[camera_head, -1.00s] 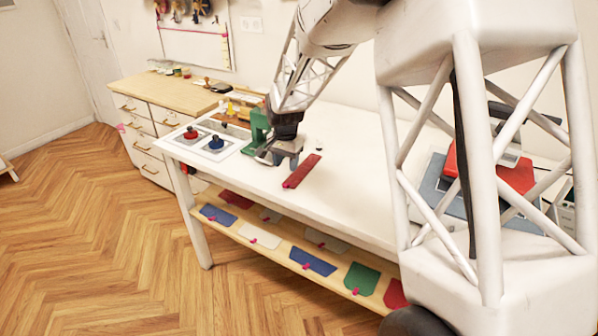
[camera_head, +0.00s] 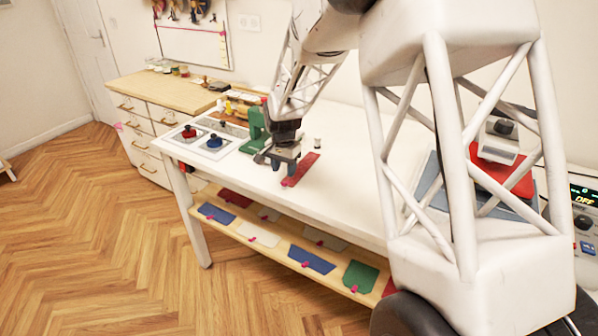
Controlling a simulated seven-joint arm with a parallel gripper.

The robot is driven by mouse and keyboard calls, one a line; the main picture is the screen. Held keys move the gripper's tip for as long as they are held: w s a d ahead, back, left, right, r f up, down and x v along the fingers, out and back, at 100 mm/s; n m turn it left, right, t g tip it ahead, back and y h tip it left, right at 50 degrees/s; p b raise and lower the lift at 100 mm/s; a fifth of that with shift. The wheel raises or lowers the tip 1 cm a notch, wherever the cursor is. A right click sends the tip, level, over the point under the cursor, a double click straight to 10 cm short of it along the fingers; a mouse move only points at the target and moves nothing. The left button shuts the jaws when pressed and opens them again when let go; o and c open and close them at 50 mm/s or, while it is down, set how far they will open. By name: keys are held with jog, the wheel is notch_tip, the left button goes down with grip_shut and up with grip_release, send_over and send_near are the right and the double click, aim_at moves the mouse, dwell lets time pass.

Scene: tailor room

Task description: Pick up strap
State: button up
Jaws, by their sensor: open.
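A long, narrow red strip, which looks like the strap (camera_head: 303,169), lies flat on the white table (camera_head: 346,205). My gripper (camera_head: 281,164) is open and points down just left of the strap, at its near half. It partly overlaps the strap's left edge in the picture. I cannot tell its height above the table or whether a finger touches the strap. Nothing shows between the fingers.
A green stand (camera_head: 256,130) is close behind my gripper on the left. A small spool (camera_head: 317,142) stands beyond the strap. The table's front is clear.

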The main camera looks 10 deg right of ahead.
aim_at(285, 181)
jog(key=shift+d+f, duration=0.15)
jog(key=shift+f, duration=2.45)
jog(key=shift+c, duration=0.2)
grip_shut()
